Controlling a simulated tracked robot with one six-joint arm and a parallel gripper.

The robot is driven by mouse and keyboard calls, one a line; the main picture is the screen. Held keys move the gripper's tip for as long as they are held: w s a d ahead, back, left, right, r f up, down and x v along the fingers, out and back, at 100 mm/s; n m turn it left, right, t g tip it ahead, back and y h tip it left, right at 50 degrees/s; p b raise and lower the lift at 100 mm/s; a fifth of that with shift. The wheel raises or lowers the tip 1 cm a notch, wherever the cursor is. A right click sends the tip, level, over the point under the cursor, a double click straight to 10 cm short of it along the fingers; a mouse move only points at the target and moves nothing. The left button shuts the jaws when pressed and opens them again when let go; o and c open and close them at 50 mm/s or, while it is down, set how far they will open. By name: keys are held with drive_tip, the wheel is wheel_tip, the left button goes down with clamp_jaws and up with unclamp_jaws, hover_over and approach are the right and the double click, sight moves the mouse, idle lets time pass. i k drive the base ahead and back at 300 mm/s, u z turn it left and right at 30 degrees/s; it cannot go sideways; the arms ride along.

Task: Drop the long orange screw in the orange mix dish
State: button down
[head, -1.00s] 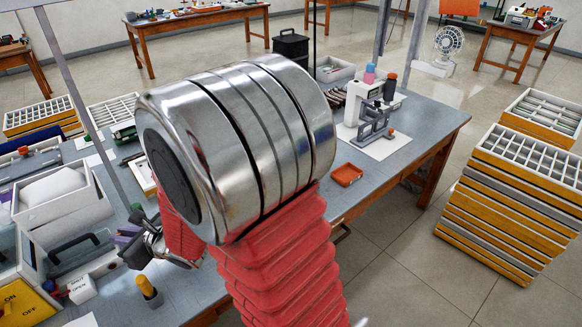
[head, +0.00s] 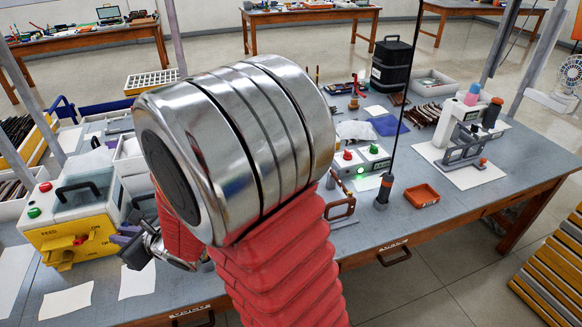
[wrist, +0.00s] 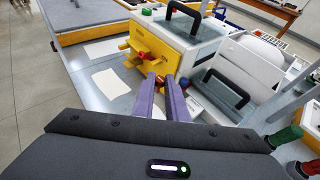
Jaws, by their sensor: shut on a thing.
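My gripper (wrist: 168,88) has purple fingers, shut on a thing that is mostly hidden. A small orange-red bit (wrist: 159,80) shows at the fingertips in the wrist view and fits the orange screw, but its length cannot be told. In the head view my gripper (head: 128,240) is at the lower left, partly hidden behind my arm, above the bench near the yellow machine. The orange dish (head: 422,195), a small shallow tray, lies on the bench right of the middle, well to the right of my gripper. Its inside looks empty.
A yellow and white machine (head: 75,215) with a black handle stands close to my gripper. A white press (head: 462,135) stands behind the dish.

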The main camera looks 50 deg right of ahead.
sight(426, 199)
drive_tip(key=u, duration=0.3)
drive_tip(key=k, duration=1.6)
drive_tip(key=z, duration=1.15)
drive_tip(key=i, duration=0.45)
drive_tip(key=z, duration=0.15)
